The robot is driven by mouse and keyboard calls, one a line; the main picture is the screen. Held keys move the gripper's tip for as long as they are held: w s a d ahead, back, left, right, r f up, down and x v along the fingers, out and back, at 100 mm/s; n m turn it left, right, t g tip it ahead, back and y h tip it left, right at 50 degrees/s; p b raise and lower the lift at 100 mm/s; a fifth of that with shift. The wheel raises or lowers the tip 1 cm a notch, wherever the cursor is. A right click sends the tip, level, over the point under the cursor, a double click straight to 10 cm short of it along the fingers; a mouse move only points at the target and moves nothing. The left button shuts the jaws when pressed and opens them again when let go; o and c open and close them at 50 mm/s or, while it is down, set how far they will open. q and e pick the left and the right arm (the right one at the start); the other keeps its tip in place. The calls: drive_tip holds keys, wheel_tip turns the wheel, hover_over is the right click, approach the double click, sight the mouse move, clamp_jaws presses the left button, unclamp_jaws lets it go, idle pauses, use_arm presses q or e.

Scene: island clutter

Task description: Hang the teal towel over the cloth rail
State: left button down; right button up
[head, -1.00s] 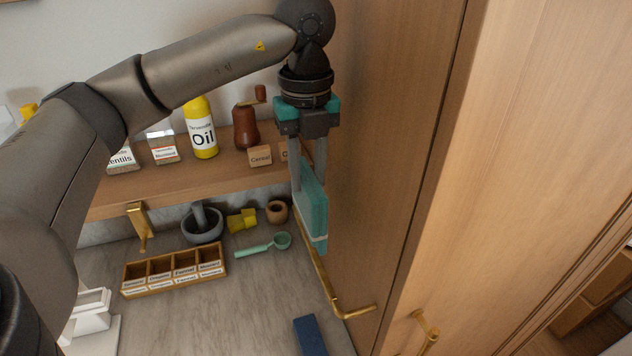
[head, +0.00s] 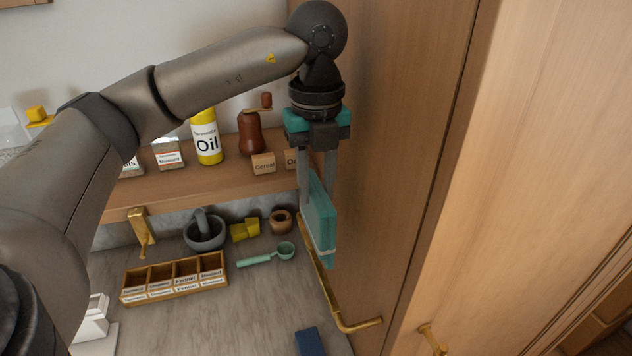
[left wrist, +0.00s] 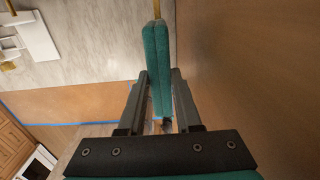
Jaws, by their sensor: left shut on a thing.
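The teal towel (head: 320,222) is a folded, flat slab with a pale stripe near its lower edge. My left gripper (head: 318,180) points down and is shut on the towel's upper part. In the left wrist view the towel (left wrist: 157,65) stands between the two fingers (left wrist: 158,98). The cloth rail (head: 325,290) is a brass bar along the wooden cabinet side. The towel's lower edge is close to the rail's far part in the head view; I cannot tell if they touch. A bit of brass (left wrist: 156,8) shows beyond the towel in the wrist view. My right gripper is not in view.
A wooden shelf (head: 170,190) carries an oil bottle (head: 206,137), jars and a brown mill (head: 252,133). On the counter are a mortar (head: 204,232), a spice box (head: 174,280), a green scoop (head: 266,256) and a blue block (head: 309,342). The cabinet wall (head: 400,130) rises close on the right.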

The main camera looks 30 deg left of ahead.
use_arm(q)
drive_tip(key=shift+f+b, duration=1)
drive_tip(key=shift+f, duration=0.7)
drive_tip(key=shift+f+b, duration=0.25)
drive_tip(key=shift+b, duration=0.15)
drive_tip(key=shift+r, duration=0.25)
drive_tip(key=shift+f+b, duration=4.05)
drive_tip(key=shift+f, duration=1.2)
drive_tip(key=c, duration=0.5)
unclamp_jaws()
